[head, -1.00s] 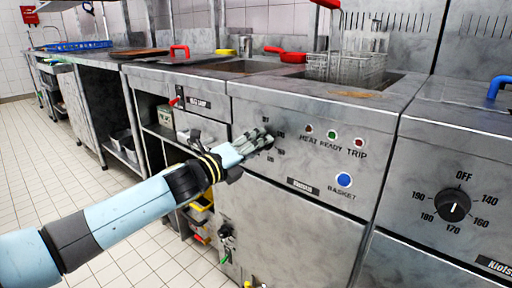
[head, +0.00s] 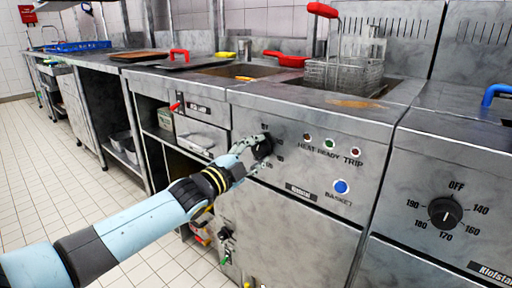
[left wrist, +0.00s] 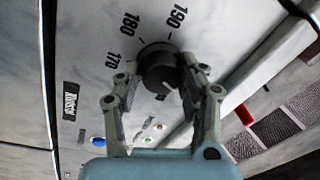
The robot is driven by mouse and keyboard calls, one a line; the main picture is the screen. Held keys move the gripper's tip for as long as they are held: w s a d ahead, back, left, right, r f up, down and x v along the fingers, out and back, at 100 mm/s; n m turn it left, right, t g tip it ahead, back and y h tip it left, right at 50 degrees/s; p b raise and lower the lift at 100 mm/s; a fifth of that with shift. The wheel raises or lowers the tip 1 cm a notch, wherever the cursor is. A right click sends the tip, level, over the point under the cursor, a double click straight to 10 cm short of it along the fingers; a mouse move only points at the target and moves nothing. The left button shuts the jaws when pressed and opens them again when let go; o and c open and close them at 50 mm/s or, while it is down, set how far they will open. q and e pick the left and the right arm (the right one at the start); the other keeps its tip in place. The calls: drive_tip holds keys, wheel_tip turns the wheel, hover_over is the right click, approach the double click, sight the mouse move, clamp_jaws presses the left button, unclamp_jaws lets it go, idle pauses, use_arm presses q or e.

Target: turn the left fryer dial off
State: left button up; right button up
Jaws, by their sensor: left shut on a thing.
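The left fryer dial (head: 262,147) is a round black knob on the steel front panel, left of the small lamps. My left gripper (head: 250,151) is at the dial, coming from the lower left. In the left wrist view the dial (left wrist: 158,66) sits between the two fingers of the gripper (left wrist: 157,76), which is shut on it. The marks 170, 180 and 190 show around it. The fingers partly hide the dial and its scale, and I cannot tell its setting. My right gripper is not in view.
A second dial (head: 445,212) sits on the panel to the right. A blue basket button (head: 341,187) is right of the left dial. A wire fry basket (head: 344,74) with a red handle stands above. A drawer (head: 202,136) is left of the dial.

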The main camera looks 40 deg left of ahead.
use_arm(q)
drive_tip(key=n, duration=0.1)
drive_tip(key=r+n+p, duration=0.1)
drive_tip(key=n, duration=0.1)
drive_tip(key=shift+w, duration=0.15)
drive_tip(key=shift+n, duration=0.3)
drive_tip(key=shift+f+n+p, duration=0.1)
drive_tip(key=shift+n+p, duration=0.3)
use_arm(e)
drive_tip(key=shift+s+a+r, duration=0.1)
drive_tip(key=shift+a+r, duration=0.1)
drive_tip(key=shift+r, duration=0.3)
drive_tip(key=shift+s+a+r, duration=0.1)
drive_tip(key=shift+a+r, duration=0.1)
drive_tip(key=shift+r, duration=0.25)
use_arm(q)
drive_tip(key=o, duration=1.2)
drive_tip(key=shift+f, duration=0.2)
drive_tip(key=shift+c, duration=0.2)
